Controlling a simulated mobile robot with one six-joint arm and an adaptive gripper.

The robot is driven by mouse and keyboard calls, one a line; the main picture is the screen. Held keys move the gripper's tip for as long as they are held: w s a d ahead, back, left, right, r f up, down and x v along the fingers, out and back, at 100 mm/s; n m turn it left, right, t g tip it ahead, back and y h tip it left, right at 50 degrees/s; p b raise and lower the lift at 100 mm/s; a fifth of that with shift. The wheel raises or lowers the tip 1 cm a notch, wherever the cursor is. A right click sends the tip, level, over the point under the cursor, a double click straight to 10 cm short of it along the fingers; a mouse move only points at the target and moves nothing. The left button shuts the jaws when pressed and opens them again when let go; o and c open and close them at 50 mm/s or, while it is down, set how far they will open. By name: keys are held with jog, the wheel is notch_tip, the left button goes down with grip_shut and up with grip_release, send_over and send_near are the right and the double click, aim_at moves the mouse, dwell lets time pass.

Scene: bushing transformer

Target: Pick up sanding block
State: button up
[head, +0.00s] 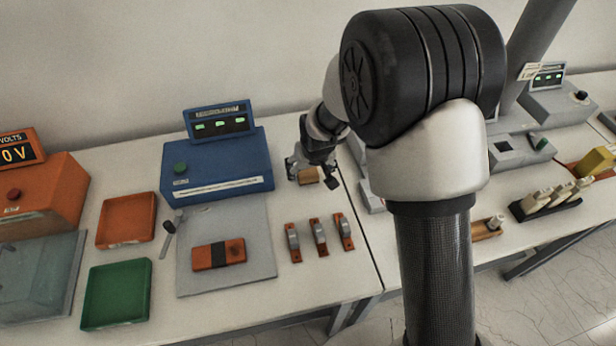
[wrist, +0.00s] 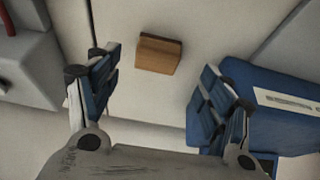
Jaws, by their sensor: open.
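The sanding block (wrist: 158,54) is a small tan-brown block lying on the white table. In the wrist view it sits at the upper middle, beyond the fingertips and roughly between their lines. In the head view the block (head: 308,176) is partly hidden by my gripper (head: 314,172), beside the blue instrument. In the wrist view my gripper (wrist: 156,88) is open, with its two blue-padded fingers spread wide. Nothing is between the fingers, and neither finger appears to touch the block.
The blue instrument (head: 217,163) stands close to my gripper; its case (wrist: 280,112) is beside the right finger in the wrist view. A grey device (wrist: 25,60) is at the left there. An orange tray (head: 126,220), green tray (head: 117,292) and grey plate (head: 258,255) lie on the table.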

aim_at(308, 173)
jog(key=x, duration=0.2)
jog(key=b+x, duration=0.1)
jog(key=x, duration=0.2)
jog(key=shift+w+f+b, duration=0.3)
jog(key=shift+w, duration=0.15)
jog(key=shift+c, duration=0.3)
jog(key=c, duration=1.2)
jog(key=shift+r, duration=0.1)
notch_tip(308, 173, up, 20)
jog(key=p, duration=0.4)
jog(key=shift+p, duration=0.3)
